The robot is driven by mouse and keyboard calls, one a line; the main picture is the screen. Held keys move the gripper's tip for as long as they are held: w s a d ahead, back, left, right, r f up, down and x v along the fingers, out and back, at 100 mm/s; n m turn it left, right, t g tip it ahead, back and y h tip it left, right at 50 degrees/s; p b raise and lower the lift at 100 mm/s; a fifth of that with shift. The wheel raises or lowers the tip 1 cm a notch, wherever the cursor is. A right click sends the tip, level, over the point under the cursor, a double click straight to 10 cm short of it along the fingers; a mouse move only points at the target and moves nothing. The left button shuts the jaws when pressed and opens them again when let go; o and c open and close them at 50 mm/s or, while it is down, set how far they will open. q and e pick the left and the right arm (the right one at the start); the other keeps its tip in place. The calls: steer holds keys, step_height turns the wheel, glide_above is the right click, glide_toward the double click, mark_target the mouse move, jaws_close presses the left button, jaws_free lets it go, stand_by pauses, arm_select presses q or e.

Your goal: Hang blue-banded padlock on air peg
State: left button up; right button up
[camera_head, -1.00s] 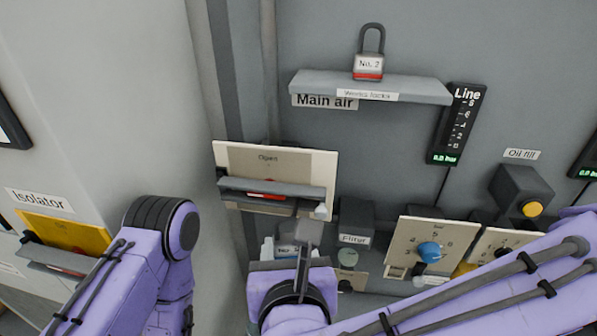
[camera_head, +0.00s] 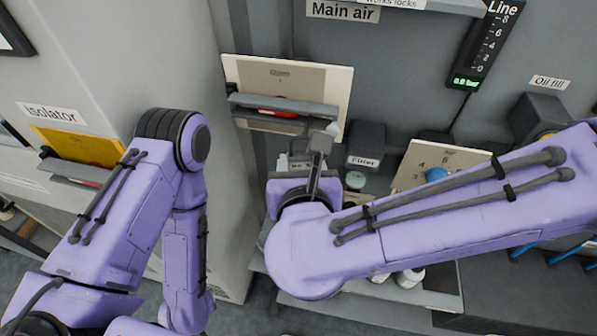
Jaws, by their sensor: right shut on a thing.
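My right gripper (camera_head: 320,143) is just below the right end of the grey bar on the main air panel (camera_head: 310,75). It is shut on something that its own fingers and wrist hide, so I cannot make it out. A small pale peg-like end (camera_head: 333,129) shows at the panel's lower right corner, close to the fingertips; I cannot tell whether they touch. No blue band shows anywhere, and I cannot identify the blue-banded padlock. My left arm is folded at the left; its gripper is out of view.
The grey bar (camera_head: 285,107) with a red part crosses the air panel. The yellow isolator plate (camera_head: 80,147) is at left. A filter box (camera_head: 366,150) and a panel with a blue knob (camera_head: 436,174) lie to the right. My right forearm covers much of the lower right.

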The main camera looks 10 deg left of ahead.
steer(key=shift+w+f+b, duration=0.2)
steer(key=shift+w+b, duration=0.05)
steer(key=shift+w, duration=0.65)
steer(key=shift+w+f+b, duration=0.2)
steer(key=shift+w+f, duration=0.05)
steer(key=shift+w, duration=0.65)
steer(key=shift+w+f+b, duration=0.2)
steer(key=shift+w+b, duration=0.05)
steer(key=shift+w, duration=0.65)
steer(key=o, duration=1.2)
steer(key=shift+s, duration=0.15)
steer(key=b+v, duration=0.2)
steer(key=v, duration=0.8)
steer(key=shift+s+d+r, duration=0.15)
